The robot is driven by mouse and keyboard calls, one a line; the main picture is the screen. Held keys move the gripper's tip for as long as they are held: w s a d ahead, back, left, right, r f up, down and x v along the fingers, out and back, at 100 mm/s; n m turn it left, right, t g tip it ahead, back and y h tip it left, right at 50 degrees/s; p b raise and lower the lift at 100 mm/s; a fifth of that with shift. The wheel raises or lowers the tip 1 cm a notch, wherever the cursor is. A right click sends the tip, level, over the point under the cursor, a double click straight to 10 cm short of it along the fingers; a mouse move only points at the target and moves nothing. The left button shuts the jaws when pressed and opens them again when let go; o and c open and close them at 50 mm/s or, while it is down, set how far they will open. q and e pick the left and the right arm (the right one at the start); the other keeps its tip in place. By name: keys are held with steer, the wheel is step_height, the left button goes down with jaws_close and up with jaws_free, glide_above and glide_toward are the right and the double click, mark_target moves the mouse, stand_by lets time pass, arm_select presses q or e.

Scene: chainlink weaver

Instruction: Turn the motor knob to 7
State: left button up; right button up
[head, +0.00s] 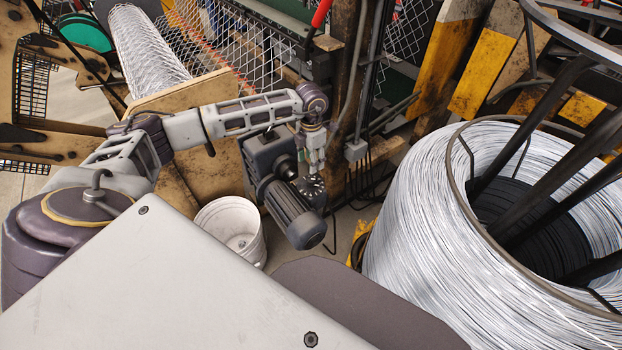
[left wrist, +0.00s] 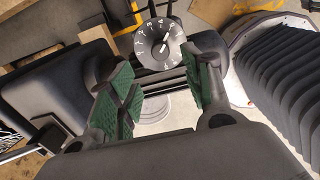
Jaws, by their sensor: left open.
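The motor knob is a round dark dial with white markings; it sits in the left wrist view (left wrist: 158,45), just beyond the fingertips. Its white pointer leans up and to the right, but I cannot read its number surely. In the head view the dial (head: 313,188) is small, at the side of the grey motor (head: 290,212). My left gripper (head: 316,160) hangs pointing down just above the dial. In the left wrist view its two green-padded fingers (left wrist: 155,66) are apart, with nothing between them. I cannot tell whether they touch the dial. My right gripper is not in view.
A white bucket (head: 232,228) stands left of the motor. A large coil of silver wire (head: 425,205) with a black frame fills the right. A wooden post (head: 343,85) and thin conduits rise behind the gripper. Rolled chainlink mesh (head: 148,52) lies at upper left.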

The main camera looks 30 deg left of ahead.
mark_target(311, 179)
arm_select(q)
step_height(311, 179, down, 8)
steer(key=shift+r+b, duration=0.1)
steer(key=shift+b, duration=0.25)
steer(key=shift+f, duration=0.95)
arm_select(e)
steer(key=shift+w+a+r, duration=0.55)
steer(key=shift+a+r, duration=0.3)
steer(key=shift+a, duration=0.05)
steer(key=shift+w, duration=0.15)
arm_select(q)
steer(key=shift+c, duration=1)
steer(key=c, duration=0.8)
steer(key=shift+c, duration=0.2)
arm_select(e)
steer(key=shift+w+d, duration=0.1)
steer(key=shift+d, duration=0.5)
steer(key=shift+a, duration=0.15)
